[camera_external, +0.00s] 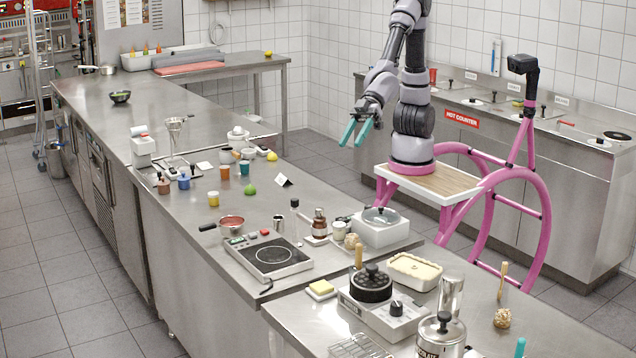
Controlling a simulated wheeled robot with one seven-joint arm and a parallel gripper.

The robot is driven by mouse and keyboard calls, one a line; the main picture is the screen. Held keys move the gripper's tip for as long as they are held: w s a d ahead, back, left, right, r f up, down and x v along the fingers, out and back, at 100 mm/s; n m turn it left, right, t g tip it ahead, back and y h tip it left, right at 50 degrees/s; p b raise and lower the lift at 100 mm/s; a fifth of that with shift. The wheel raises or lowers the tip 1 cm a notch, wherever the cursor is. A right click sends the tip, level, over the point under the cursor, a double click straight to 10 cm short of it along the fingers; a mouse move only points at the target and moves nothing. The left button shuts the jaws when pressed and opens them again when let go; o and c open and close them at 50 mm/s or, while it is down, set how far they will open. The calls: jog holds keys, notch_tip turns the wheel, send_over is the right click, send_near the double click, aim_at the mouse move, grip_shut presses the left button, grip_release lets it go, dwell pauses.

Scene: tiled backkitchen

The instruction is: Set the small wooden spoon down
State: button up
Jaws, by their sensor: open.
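My gripper (353,141) has two teal fingers that are spread apart and point down. It is raised beside the far long edge of the steel counter (330,188), left of my arm's base. I see nothing between the fingers. I cannot pick out a small wooden spoon for certain. A short upright wooden handle (358,256) stands by the black round-topped appliance at the front. Another wooden handle (503,279) rises above a rough tan ball at the front right. I cannot tell whether either is a spoon.
A red pan (231,222) is near the hotplate (270,257). The counter's far left stretch is mostly clear.

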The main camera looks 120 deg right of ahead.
jog(key=s+d+r+m+g+h, duration=0.1)
jog(key=s+d+r+m, duration=0.2)
jog(key=d, duration=0.4)
jog(key=s+d+r+m+h, duration=0.1)
jog(key=s+d+r+h, duration=0.1)
jog(key=s+d, duration=0.5)
jog(key=s+d+m+g, duration=0.2)
jog(key=s+d, duration=0.6)
jog(key=s, duration=0.5)
jog(key=shift+s+d+r+m, duration=0.2)
jog(key=shift+r+m, duration=0.2)
jog(key=shift+m, duration=0.1)
